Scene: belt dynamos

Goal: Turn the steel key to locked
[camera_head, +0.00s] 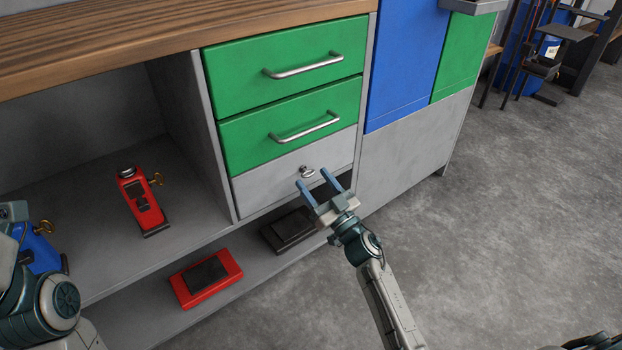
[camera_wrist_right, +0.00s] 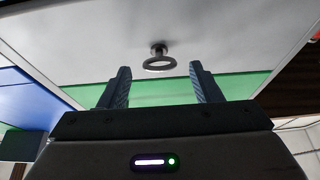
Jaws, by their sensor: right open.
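The steel key (camera_head: 306,171) sits in the grey drawer front (camera_head: 268,186) below two green drawers. In the right wrist view the key (camera_wrist_right: 159,59) shows a ring-shaped bow on a short shaft, ahead of and between the fingers. My right gripper (camera_head: 317,186) is open and empty, its two blue fingers pointing at the grey front with the key near their tips. In the right wrist view my right gripper (camera_wrist_right: 160,80) is apart from the key. My left arm shows at the lower left of the head view; its fingertips cannot be made out.
A red device with a brass key (camera_head: 140,200) stands on the shelf. A blue device (camera_head: 40,252) with a brass key is partly hidden by my left arm. A red box (camera_head: 205,277) and a dark box (camera_head: 288,230) lie lower down. Drawer handles (camera_head: 304,126) stick out above the key. Floor at right is free.

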